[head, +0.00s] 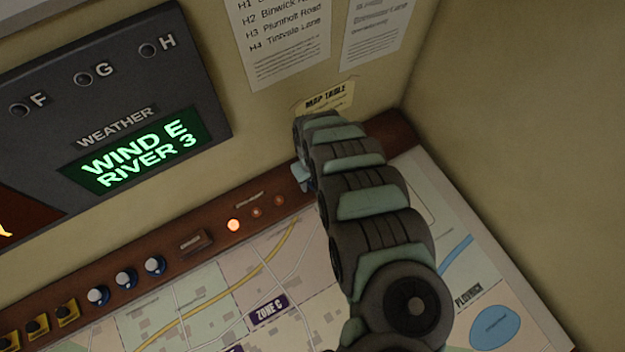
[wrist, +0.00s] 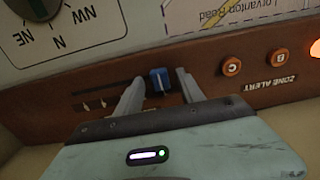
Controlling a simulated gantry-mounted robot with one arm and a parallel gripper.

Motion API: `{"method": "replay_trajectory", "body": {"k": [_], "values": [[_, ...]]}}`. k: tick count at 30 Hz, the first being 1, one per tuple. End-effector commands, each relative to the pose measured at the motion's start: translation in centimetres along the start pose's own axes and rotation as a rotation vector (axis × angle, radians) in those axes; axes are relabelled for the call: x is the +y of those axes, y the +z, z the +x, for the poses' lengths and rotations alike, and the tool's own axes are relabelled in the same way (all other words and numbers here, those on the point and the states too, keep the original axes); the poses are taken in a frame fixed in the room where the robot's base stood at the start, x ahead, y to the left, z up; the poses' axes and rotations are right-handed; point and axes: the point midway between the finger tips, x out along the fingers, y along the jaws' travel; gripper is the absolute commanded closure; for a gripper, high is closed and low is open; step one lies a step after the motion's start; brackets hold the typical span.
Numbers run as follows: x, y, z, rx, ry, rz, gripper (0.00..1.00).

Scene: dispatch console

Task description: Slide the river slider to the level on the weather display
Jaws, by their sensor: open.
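The weather display (head: 143,153) glows green in the head view and reads "WIND E" and "RIVER 3". In the wrist view a blue slider knob (wrist: 160,80) stands on a brown panel, at the right of its dark slot (wrist: 105,88). My gripper (wrist: 160,77) is open, with one finger on each side of the knob. Narrow gaps seem to show beside it; contact is unclear. Small pale marks lie below the slot; part of the scale is hidden behind the left finger and gripper body. In the head view my arm hides the slider.
A wind dial (wrist: 37,8) with compass letters is at the upper left of the wrist view. Orange buttons C (wrist: 231,66) and B (wrist: 309,52) lie right of the gripper, by the "ZONE ALERT" label. A map table (head: 225,310) spreads under my arm in the head view.

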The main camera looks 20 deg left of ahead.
Motion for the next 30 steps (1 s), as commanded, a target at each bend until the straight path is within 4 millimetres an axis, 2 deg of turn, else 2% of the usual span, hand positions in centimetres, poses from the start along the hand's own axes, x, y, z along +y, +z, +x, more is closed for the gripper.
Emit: {"method": "replay_trajectory", "body": {"k": [5,21,30], "values": [[0.0,0.0,-0.02,0.0,0.0,0.0,0.55],[-0.02,-0.01,-0.02,0.0,-0.001,0.001,1.0],[-0.02,0.0,-0.02,0.0,-0.001,0.001,1.0]]}}
